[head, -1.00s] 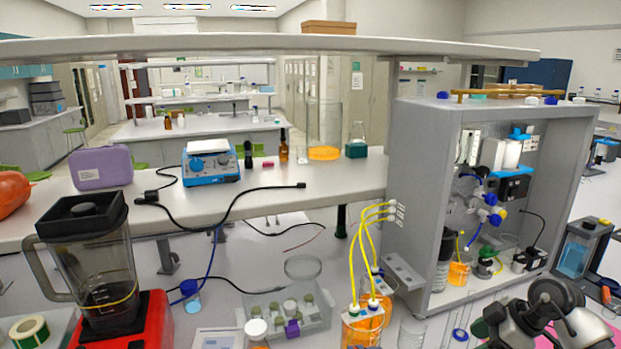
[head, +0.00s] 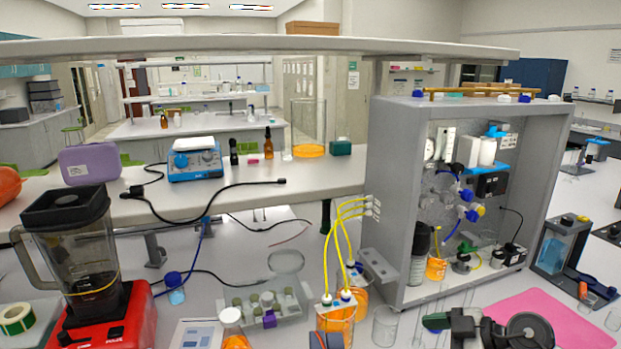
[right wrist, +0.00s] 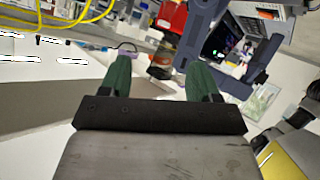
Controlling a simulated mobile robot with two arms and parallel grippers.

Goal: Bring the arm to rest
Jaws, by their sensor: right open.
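My right arm (head: 505,330) enters the head view at the bottom right, in front of the grey cabinet and over the pink mat. Its gripper shows at the arm's left end, with a green finger (head: 437,321) lying roughly level. In the right wrist view my right gripper (right wrist: 160,78) has two green fingers spread apart with nothing held between them. My left gripper cannot be made out in either view.
The grey cabinet (head: 393,210) with tubing and bottles stands behind my right arm. The pink mat (head: 555,320) looks mostly bare.

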